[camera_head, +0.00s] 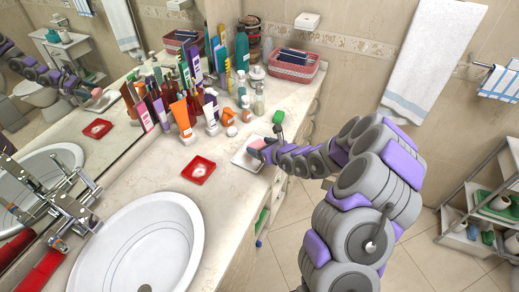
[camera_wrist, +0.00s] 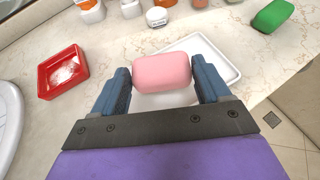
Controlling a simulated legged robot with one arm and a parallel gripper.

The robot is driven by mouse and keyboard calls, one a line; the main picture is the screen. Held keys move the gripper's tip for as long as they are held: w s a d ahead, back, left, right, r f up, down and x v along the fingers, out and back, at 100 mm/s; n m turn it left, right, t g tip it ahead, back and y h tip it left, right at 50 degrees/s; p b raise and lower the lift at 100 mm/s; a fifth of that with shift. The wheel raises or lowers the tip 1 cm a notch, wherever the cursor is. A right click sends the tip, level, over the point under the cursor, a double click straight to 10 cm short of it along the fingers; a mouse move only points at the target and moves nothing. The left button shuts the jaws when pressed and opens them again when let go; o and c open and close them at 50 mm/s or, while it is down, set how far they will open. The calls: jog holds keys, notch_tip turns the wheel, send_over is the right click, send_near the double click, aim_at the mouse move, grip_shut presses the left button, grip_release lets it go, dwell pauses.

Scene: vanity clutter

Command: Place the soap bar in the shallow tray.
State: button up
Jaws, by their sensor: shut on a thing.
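My gripper (camera_wrist: 160,88) is shut on a pink soap bar (camera_wrist: 162,71), with one blue-grey finger on each side of it. In the wrist view the bar is over a white shallow tray (camera_wrist: 222,60) and hides part of it. I cannot tell whether the bar touches the tray. In the head view, the tray (camera_head: 240,160) lies on the counter near its front edge. My gripper (camera_head: 262,149) is at its right side, and a bit of the pink soap bar (camera_head: 257,143) shows there.
A red dish (camera_wrist: 64,72) lies left of the tray. A green block (camera_wrist: 272,15) is at the upper right near the counter edge. Several bottles and tubes, including an orange tube (camera_head: 182,121), crowd the back. A sink basin (camera_head: 190,215) is at the front left.

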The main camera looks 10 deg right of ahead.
jog(key=shift+w+f, duration=0.15)
jog(key=shift+w, duration=1.1)
notch_tip(320, 180, down, 4)
jog(key=shift+r+b, duration=0.15)
jog(key=shift+b, duration=0.15)
jog(key=shift+r, duration=0.1)
jog(key=o, duration=1.1)
jog(key=shift+c, duration=0.2)
